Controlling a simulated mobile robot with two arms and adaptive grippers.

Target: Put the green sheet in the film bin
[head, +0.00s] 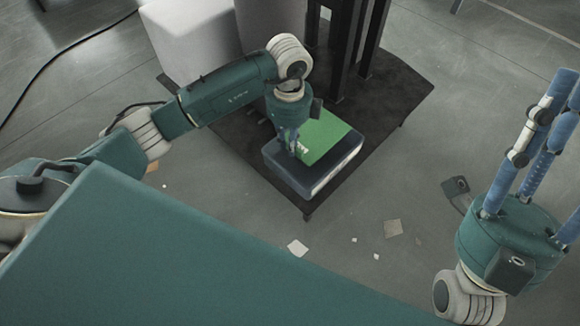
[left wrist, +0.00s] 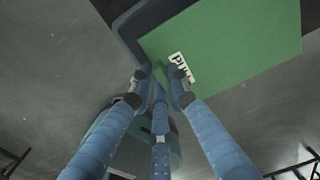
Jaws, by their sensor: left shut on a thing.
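The green sheet (head: 326,132) is a flat panel with a white lettered label; it fills the upper right of the left wrist view (left wrist: 235,45). My left gripper (head: 296,150) points down and is shut on the sheet's near-left edge, by the label. The sheet lies on or just over a dark blue-grey box (head: 291,175) with a pale front strip; I cannot tell whether it touches. Whether this box is the film bin cannot be read. My right gripper (head: 568,105) is at the right, fingers pointing up, spread and empty, its tips partly cut off.
The box stands on a dark low platform (head: 394,104) with black uprights (head: 344,45). White blocks (head: 190,40) stand behind my left arm. Small scraps (head: 393,228) lie on the grey floor. A black cable (head: 62,52) runs at the upper left.

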